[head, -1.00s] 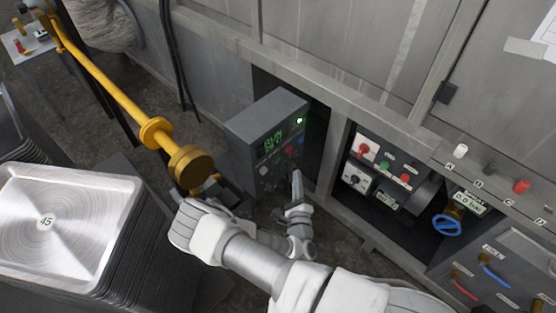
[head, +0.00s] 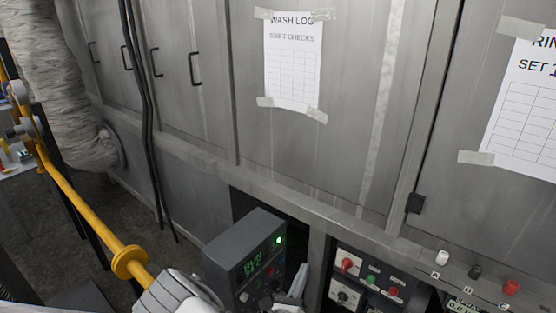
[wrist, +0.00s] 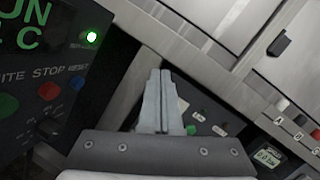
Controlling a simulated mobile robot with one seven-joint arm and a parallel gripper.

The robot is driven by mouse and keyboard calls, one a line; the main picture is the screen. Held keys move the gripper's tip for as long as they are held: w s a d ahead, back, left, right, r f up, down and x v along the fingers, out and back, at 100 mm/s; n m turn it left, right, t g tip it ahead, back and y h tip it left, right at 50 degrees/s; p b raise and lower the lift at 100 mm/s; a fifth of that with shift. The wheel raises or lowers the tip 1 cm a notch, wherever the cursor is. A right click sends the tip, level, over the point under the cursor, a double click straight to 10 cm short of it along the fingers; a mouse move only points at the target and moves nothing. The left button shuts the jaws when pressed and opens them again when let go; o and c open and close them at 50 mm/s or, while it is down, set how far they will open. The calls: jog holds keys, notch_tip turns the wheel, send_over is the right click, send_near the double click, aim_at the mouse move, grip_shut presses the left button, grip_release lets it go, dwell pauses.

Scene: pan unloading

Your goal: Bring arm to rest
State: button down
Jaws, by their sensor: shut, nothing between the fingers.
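My arm shows at the bottom of the head view, in front of the dark control box (head: 226,258). The box has a green display and a lit green lamp (head: 278,240). My gripper (head: 299,282) is partly in view beside the right edge of the box. In the wrist view my gripper (wrist: 160,75) is shut, its two pale fingers together with nothing between them. The box's face with its buttons (wrist: 45,95) lies to the left of the fingers there. I cannot tell how far apart the fingers and the box are.
A yellow pipe with a flange (head: 130,262) runs on the left. A grey ribbed hose (head: 55,90) hangs behind it. A panel with red and green knobs (head: 368,280) sits in the right recess. Cabinet doors with a taped wash log (head: 293,62) stand behind.

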jog(key=s+d+r+m+g+h, duration=0.5)
jog(key=d+r+m+g+h, duration=0.3)
jog(key=d+r+m+g, duration=0.6)
jog(key=s+r+m+g+y, duration=0.3)
jog(key=s+m+y, duration=0.1)
jog(key=s+m, duration=0.25)
jog(key=s+r+m+g+y, duration=0.3)
jog(key=s+m, duration=0.3)
jog(key=m, duration=0.2)
jog(key=s+a+r+m+t+y, duration=0.7)
jog(key=s+r+m+y, duration=0.15)
jog(key=r, duration=0.25)
notch_tip(320, 180, up, 19)
jog(key=p, duration=1.9)
jog(key=shift+w+d+r, duration=0.15)
jog(key=shift+w+d, duration=0.05)
jog(key=shift+w, duration=0.25)
